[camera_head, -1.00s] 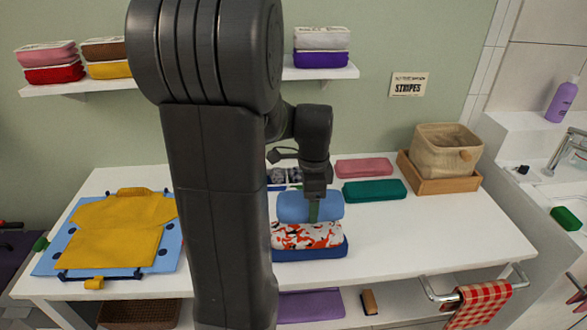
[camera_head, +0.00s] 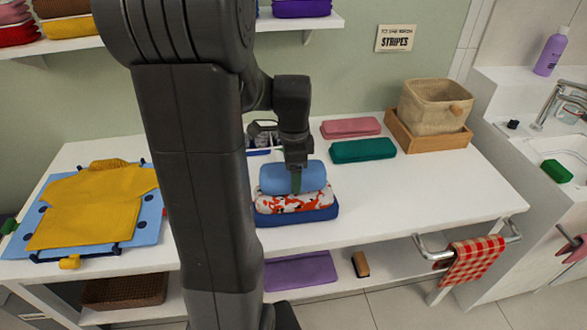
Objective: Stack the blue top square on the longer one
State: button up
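The light blue folded top (camera_head: 276,179) sits at the top of a pile on the white table. Directly below it is a red-and-white patterned folded piece (camera_head: 318,202), and a longer dark blue folded piece (camera_head: 312,216) lies at the bottom. My gripper (camera_head: 296,182) points down at the blue top, with one greenish finger in front of it. The other finger is hidden, and the gripper appears closed on the cloth. The blue top looks level and against the patterned piece; whether its full weight rests there I cannot tell.
Pink (camera_head: 351,127) and green (camera_head: 363,150) folded cloths lie behind right, beside a wooden tray (camera_head: 432,145) with a basket (camera_head: 432,103). A yellow garment lies on a blue folding board (camera_head: 146,221) at left. The table's right front is clear. My arm hides the middle left.

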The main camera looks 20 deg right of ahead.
jog(key=shift+f, duration=0.4)
jog(key=shift+f+b, duration=0.35)
jog(key=shift+f, duration=0.05)
jog(key=o, duration=0.8)
jog(key=shift+c, duration=0.3)
jog(key=shift+r, duration=0.1)
notch_tip(320, 180, up, 9)
jog(key=p, duration=0.7)
jog(key=shift+p, duration=0.4)
jog(key=shift+f, duration=0.2)
